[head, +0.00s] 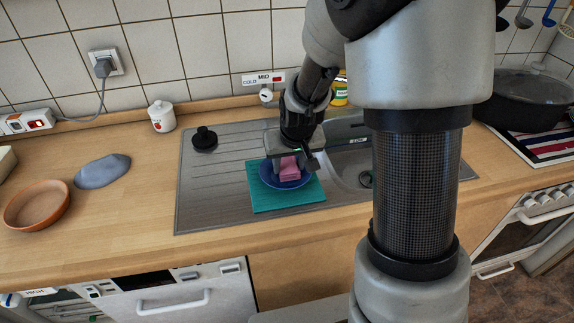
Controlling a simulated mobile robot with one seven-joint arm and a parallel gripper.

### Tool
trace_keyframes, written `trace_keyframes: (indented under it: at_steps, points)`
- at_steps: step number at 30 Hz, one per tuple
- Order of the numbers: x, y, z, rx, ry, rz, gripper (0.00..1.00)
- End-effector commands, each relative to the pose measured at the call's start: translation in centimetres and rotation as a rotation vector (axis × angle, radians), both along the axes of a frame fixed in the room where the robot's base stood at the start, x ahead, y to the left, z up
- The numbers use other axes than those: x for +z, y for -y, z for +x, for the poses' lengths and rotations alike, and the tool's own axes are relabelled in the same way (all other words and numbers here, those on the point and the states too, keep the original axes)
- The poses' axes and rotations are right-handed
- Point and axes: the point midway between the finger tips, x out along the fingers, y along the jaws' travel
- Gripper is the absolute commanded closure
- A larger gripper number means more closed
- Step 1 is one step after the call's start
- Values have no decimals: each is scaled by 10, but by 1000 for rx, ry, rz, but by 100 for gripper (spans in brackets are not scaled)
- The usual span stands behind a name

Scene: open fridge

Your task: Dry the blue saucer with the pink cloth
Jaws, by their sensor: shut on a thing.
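The blue saucer (267,176) lies on a teal mat (266,201) on the sink's drainboard. The pink cloth (289,172) is bunched over the right half of the saucer, below my gripper (288,160). My gripper points down and is shut on the cloth, which hangs at or very near the saucer's surface. I cannot tell for sure whether cloth and saucer touch. The gripper's body hides the back of the saucer and the top of the cloth.
The sink basin (345,172) is right of the mat, partly behind my arm. A black stopper (204,138), white jar (161,116), grey cloth-like lump (102,171) and brown bowl (37,205) stand to the left. A black pot (524,98) is far right. Counter left of the drainboard is mostly clear.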

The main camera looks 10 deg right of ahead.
Motion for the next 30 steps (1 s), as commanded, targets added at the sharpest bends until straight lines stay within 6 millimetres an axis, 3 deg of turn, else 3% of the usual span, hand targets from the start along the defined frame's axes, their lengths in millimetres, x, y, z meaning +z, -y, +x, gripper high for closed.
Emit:
trace_keyframes:
  at_steps: [8, 20, 30]
  points:
    - [-2, -16, -5, 2, -1, 0, 76]
    - [-1, 2, 0, 0, -2, 0, 76]
    - [-1, -16, -5, 2, -1, 0, 76]
